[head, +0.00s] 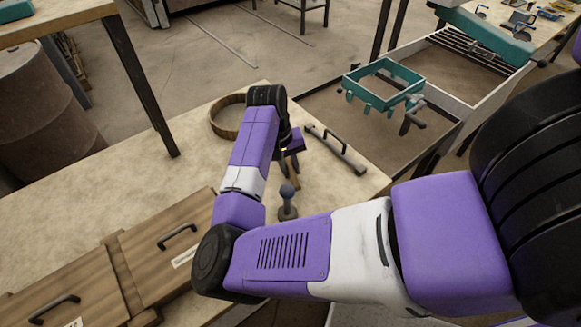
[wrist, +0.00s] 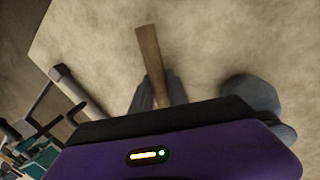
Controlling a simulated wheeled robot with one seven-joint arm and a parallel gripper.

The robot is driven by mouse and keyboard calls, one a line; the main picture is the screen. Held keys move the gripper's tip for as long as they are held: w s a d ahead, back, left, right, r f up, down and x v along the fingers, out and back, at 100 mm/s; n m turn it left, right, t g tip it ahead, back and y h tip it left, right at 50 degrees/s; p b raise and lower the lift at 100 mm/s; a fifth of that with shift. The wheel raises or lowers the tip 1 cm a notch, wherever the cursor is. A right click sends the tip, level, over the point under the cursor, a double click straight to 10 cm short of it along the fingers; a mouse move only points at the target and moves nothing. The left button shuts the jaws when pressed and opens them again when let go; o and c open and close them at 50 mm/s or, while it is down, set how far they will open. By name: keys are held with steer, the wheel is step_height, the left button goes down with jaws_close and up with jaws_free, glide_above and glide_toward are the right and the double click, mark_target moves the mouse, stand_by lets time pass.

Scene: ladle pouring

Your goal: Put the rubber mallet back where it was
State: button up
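My gripper (wrist: 158,90) has its two grey fingertips on either side of a slim wooden handle (wrist: 148,50) and appears shut on it. The handle's free end points away from the gripper over the pale tabletop. I take this to be the rubber mallet's handle; no mallet head can be made out, and the gripper body hides the handle's other end. In the head view my gripper (head: 291,168) is low over the table, partly hidden by my arm. I cannot tell whether the handle touches the table.
A blue-grey knob on a round base (head: 287,200) stands close by; a grey shape (wrist: 255,93) beside the gripper may be it. A dark handled bar (head: 336,149) lies near the table edge. A wooden ring (head: 228,118) and handled wooden boxes (head: 165,255) are around. A teal frame (head: 385,82) stands beyond.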

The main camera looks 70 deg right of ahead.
steer(key=o, duration=0.4)
steer(key=v, duration=1.2)
steer(key=shift+r, duration=0.15)
